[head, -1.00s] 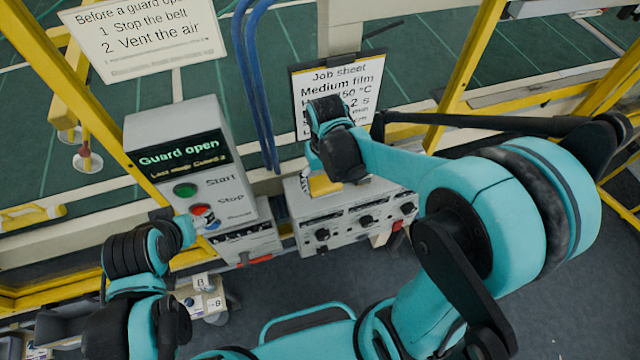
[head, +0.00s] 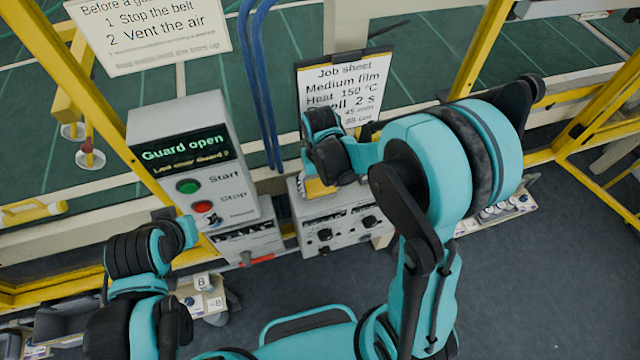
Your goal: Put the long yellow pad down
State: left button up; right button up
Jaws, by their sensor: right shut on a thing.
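A yellow pad (head: 318,188) shows as a small patch under my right gripper (head: 308,182), just over the top of the white box with knobs. The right gripper is shut on it. Most of the pad is hidden behind the gripper and wrist, so its length does not show. I cannot tell whether it touches the box. My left gripper (head: 205,222) is low at the left, by the control panel's lower edge; its fingers are too small and covered to read.
The white knob box (head: 345,228) stands beside the grey control panel (head: 185,140), which reads "Guard open" and has green and red buttons. A job sheet (head: 345,90) stands behind. Yellow guard posts and blue hoses (head: 265,90) rise nearby. Grey floor is clear at lower right.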

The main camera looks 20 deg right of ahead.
aim_at(320, 185)
jog(key=o, duration=1.3)
jog(key=shift+r+p, duration=0.2)
jog(key=shift+p, duration=0.15)
notch_tip(320, 185, up, 12)
jog(key=f+p, duration=0.1)
jog(key=p, duration=0.1)
jog(key=shift+s+d+r+t, duration=0.75)
jog(key=shift+s+r+t, duration=0.35)
jog(key=shift+s, duration=0.6)
jog(key=shift+s+d+r+t, duration=0.8)
jog(key=shift+s+t, duration=0.5)
jog(key=shift+s, duration=0.4)
jog(key=shift+s+d+r+t, duration=0.85)
jog(key=shift+s+t, duration=0.35)
jog(key=shift+s, duration=0.5)
jog(key=shift+a, duration=0.1)
